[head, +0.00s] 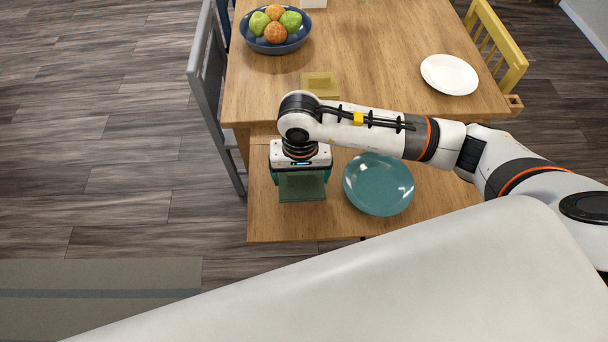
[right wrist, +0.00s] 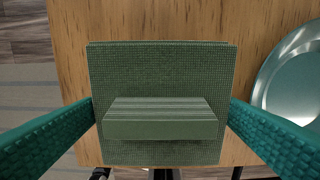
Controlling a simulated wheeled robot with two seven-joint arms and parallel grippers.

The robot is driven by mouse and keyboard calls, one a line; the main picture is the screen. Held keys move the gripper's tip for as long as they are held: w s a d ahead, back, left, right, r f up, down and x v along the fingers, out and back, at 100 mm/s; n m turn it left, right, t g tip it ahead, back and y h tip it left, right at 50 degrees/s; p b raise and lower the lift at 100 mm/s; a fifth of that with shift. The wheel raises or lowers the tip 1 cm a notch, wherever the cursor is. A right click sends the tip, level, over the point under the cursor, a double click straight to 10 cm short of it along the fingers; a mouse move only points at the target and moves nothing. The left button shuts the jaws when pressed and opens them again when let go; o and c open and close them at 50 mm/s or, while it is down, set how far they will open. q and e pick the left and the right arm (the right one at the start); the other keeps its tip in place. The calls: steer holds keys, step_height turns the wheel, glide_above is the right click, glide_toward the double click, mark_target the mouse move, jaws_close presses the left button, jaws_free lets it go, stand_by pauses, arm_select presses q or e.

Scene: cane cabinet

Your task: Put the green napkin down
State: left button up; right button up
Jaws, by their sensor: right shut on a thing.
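The green napkin (head: 302,188) is a folded square with a raised, ribbed fold across its middle. It is over the near left part of the wooden table, left of the teal plate. My right gripper (head: 300,179) points down over it, with teal fingers on either side. In the right wrist view, the napkin (right wrist: 162,72) fills the space between the fingers (right wrist: 162,112), which are shut on its two sides. I cannot tell whether its underside touches the table. My left gripper is not in view.
The teal plate (head: 378,184) lies close to the right of the napkin. An olive napkin (head: 320,82), a white plate (head: 449,75) and a blue fruit bowl (head: 276,46) are farther back on the table (head: 390,55). A grey chair (head: 205,75) and a yellow chair (head: 497,42) flank it.

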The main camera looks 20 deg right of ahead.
mark_target(301, 183)
steer(key=shift+f, duration=0.3)
step_height(301, 183, down, 4)
steer(key=shift+r, duration=0.25)
steer(key=shift+f, duration=0.25)
steer(key=o, duration=0.7)
steer(key=shift+r, duration=0.1)
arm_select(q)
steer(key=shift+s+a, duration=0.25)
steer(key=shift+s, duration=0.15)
arm_select(e)
steer(key=shift+r, duration=0.15)
steer(key=shift+r, duration=0.2)
step_height(301, 183, up, 12)
steer(key=shift+f+b, duration=0.15)
steer(key=shift+b, duration=0.3)
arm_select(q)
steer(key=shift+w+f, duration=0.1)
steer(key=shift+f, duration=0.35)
